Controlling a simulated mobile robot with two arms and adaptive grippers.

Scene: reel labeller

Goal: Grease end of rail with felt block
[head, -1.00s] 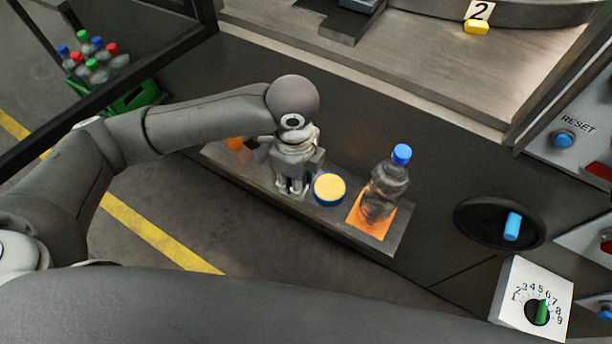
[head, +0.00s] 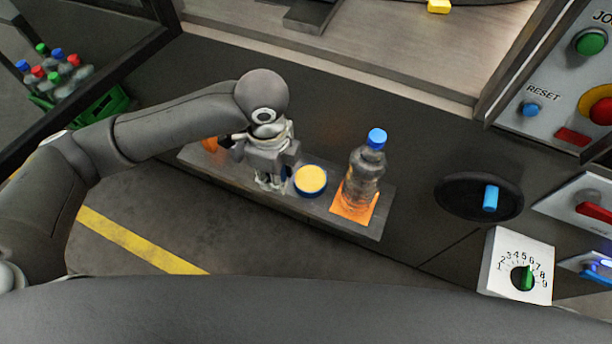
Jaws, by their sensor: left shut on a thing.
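My left gripper (head: 270,184) points down at the narrow shelf on the machine's front, just left of a round tin. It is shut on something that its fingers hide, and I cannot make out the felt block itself. The tin (head: 310,181) is blue with a pale yellow content or top, and stands on the shelf apart from the bottle. A dark metal piece (head: 310,14) lies on the machine bed at the top edge; I cannot tell whether it is the rail. My right gripper is not in view.
A clear bottle (head: 362,180) with a blue cap stands on an orange patch at the shelf's right end. An orange thing (head: 210,144) is partly hidden behind my left wrist.

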